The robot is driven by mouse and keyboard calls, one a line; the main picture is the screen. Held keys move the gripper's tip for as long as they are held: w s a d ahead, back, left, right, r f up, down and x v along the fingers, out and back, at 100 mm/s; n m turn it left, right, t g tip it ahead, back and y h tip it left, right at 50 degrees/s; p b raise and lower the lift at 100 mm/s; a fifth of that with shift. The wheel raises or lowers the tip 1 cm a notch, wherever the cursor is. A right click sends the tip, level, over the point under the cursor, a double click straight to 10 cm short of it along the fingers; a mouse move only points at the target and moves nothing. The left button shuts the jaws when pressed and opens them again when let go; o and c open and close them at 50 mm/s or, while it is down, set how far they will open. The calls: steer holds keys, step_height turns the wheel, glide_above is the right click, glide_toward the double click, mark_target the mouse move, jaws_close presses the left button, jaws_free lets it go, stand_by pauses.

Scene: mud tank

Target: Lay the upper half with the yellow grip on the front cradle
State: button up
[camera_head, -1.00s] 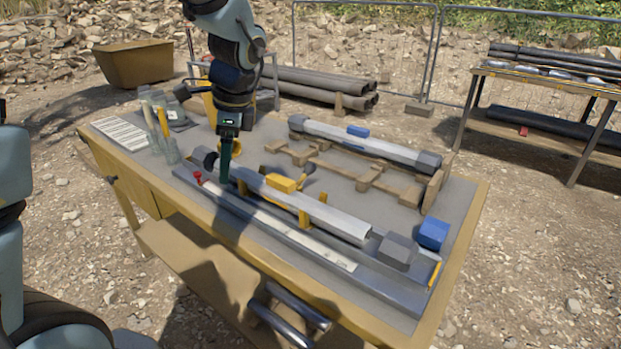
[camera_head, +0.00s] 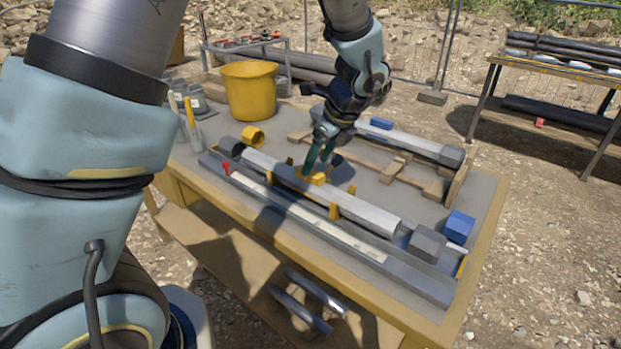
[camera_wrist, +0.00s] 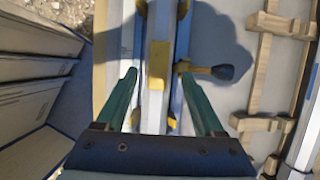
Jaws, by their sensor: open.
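The upper half is a long silver channel (camera_head: 362,211) with a yellow grip (camera_head: 314,178) on its top. It lies along the bench in yellow holders, and the grip also shows in the wrist view (camera_wrist: 158,64). My gripper (camera_head: 318,168) is open just over the grip, with its green fingers on either side of the silver bar in the wrist view (camera_wrist: 158,82). I cannot tell whether the fingers touch anything. Behind it stands a low wooden frame (camera_head: 433,189). Its front part is bare; a silver half with a blue grip (camera_head: 381,123) lies along its back.
A yellow bucket (camera_head: 249,92) stands at the bench's far left. A grey block (camera_head: 427,244) and a blue block (camera_head: 459,227) sit at the right end. A dark knob (camera_wrist: 222,72) sticks out beside the bar. A grey rail runs along the front.

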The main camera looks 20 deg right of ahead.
mark_target(312, 172)
steer(key=shift+p+x, duration=0.3)
steer(key=shift+x, duration=1.45)
steer(key=shift+a, duration=0.1)
jaws_close()
